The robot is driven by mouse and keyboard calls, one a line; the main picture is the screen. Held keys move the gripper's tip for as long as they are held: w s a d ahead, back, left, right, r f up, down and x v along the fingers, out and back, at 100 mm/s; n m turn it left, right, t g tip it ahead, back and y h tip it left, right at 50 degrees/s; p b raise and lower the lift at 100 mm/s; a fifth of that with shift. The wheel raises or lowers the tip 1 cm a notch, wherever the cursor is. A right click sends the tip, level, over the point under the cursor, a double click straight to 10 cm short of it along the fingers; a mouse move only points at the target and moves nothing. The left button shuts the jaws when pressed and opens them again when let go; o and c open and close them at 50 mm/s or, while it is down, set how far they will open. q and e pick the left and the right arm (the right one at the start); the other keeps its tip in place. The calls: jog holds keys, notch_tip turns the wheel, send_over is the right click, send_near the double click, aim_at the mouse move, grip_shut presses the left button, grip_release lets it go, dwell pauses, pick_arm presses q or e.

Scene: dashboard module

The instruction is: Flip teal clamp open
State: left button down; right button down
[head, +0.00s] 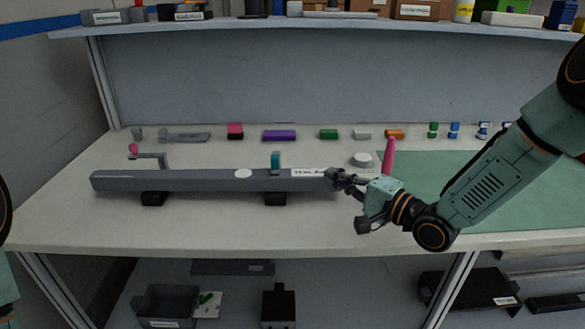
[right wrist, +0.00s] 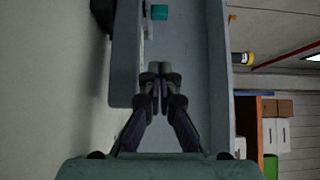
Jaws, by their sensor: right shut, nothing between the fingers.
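The teal clamp (head: 275,161) stands upright on top of a long grey beam (head: 200,181) near its middle. In the right wrist view the teal piece (right wrist: 159,12) shows at the top, beyond my fingertips. My right gripper (head: 336,176) is at the beam's right end, to the right of the teal clamp and apart from it. Its fingers (right wrist: 160,72) are shut and empty. A pink upright lever (head: 389,157) rises just behind my right gripper; its base is hidden. My left gripper is out of view.
A pink-knobbed lever (head: 133,149) is at the beam's left end. Several small coloured blocks, including a purple one (head: 279,135), line the table's back. A green mat (head: 480,205) covers the right side. The table front is clear. A shelf (head: 300,22) runs above.

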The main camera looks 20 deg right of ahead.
aim_at(292, 176)
jog(key=shift+w+a, duration=0.3)
jog(key=shift+w, duration=0.2)
jog(key=b+x, duration=0.2)
jog(key=x, duration=0.4)
jog(key=shift+w+a+f, duration=0.1)
jog(key=shift+w+a, duration=0.15)
jog(key=a, duration=0.2)
jog(key=shift+w+a, duration=0.2)
jog(key=shift+a, duration=0.2)
jog(key=shift+w+a, duration=0.25)
jog(key=shift+a, duration=0.15)
